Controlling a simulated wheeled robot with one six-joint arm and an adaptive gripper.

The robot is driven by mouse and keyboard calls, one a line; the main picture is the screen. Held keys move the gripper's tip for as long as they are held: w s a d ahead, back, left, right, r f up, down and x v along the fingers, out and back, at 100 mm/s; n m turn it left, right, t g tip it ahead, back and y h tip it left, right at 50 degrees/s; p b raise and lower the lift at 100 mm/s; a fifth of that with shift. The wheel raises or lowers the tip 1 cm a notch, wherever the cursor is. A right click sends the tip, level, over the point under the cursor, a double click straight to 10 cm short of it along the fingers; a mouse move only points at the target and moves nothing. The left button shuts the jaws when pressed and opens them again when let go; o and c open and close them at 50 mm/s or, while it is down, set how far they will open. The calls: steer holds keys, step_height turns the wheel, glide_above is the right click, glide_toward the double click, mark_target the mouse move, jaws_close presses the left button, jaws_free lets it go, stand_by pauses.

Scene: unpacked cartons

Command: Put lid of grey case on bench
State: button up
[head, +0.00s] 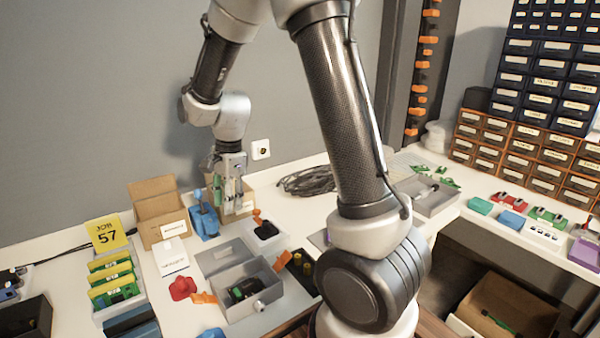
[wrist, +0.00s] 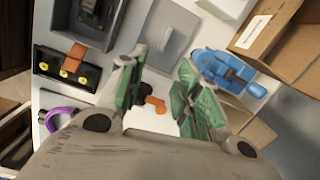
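The open grey case (head: 268,300) stands on the white bench (head: 185,318) with a dark device inside. Its flat grey lid (head: 222,258) lies beside the case, on its far left side; I cannot tell if their edges touch. The wrist view shows the lid (wrist: 168,32) at upper middle, beyond my fingers, and part of the case (wrist: 62,14) at upper left. My gripper (head: 229,196) is above the back of the bench, behind the lid and apart from it. In the wrist view its green-padded fingers (wrist: 160,98) are spread, with nothing held between them.
A blue item (head: 204,222) and cardboard boxes (head: 158,212) stand near my gripper. A small tray with a black part and an orange clip (head: 257,216) lies right of the lid. A black tray (wrist: 70,70) neighbours the case.

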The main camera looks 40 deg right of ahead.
steer(key=s+d+r+n+t, duration=0.2)
steer(key=s+d+r+n, duration=0.45)
steer(key=s+r, duration=0.4)
steer(key=s+d+r+n+t, duration=0.1)
steer(key=s+d+r+n, duration=0.1)
steer(key=s+n, duration=0.3)
steer(key=s+d+r+n+h, duration=0.1)
steer(key=s+d+r+n, duration=0.2)
steer(key=s, duration=0.5)
steer(key=shift+r+n+t, duration=0.4)
steer(key=shift+r+n, duration=0.05)
steer(key=shift+n, duration=0.4)
